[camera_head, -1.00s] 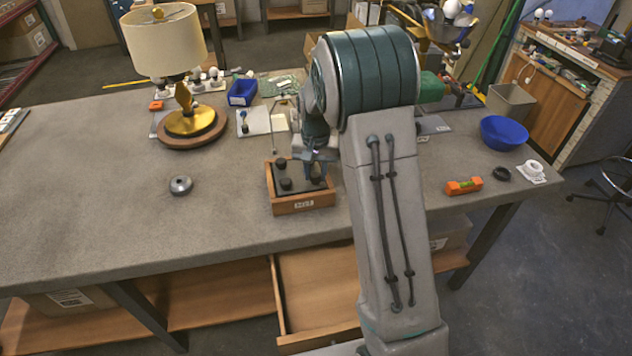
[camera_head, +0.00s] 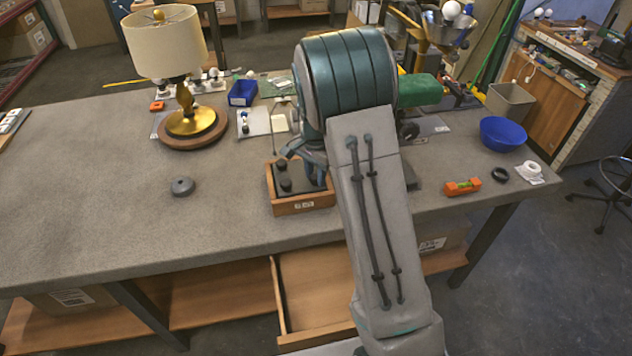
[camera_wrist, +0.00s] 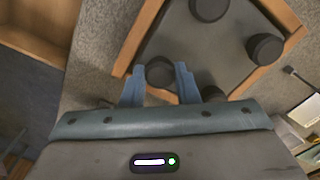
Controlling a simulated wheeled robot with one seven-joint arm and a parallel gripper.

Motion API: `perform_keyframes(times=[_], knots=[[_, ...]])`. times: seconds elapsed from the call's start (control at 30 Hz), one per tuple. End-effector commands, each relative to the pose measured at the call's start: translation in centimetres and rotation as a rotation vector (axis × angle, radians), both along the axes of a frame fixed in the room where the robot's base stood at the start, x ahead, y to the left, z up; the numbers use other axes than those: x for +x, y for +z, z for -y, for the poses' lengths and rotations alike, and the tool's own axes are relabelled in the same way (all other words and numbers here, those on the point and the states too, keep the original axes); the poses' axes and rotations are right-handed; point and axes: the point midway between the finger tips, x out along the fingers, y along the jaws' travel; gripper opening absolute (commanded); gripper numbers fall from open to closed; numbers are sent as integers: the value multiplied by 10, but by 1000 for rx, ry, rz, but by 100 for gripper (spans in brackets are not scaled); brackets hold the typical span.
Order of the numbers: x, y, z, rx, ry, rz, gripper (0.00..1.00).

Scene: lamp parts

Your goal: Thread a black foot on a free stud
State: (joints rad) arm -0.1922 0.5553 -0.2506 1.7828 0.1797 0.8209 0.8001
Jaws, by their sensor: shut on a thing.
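A wooden tray with a dark inset (camera_head: 304,203) stands near the table's front edge and holds short round black feet, such as this foot (camera_head: 285,185) and one behind it (camera_head: 281,166). In the wrist view, my gripper (camera_wrist: 160,76) has its two blue fingers on either side of a black foot (camera_wrist: 159,69) and is shut on it. I cannot tell whether that foot is clear of the tray. Other feet stand beyond it (camera_wrist: 265,48) and at the top edge (camera_wrist: 209,8). My arm hides part of the tray in the head view. I cannot make out a free stud.
A grey disc (camera_head: 182,187) lies on the open table left of the tray. A lamp with a cream shade (camera_head: 166,42) stands on a round wooden base behind it.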

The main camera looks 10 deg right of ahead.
Motion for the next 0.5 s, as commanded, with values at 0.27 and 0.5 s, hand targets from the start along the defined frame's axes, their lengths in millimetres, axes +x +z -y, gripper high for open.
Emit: perform_keyframes(times=[0.27, 0.5], knots=[[-5, -7, -1, 0, -31, -19, 1], [-5, -5, -1, -1, -309, -19, 1]])
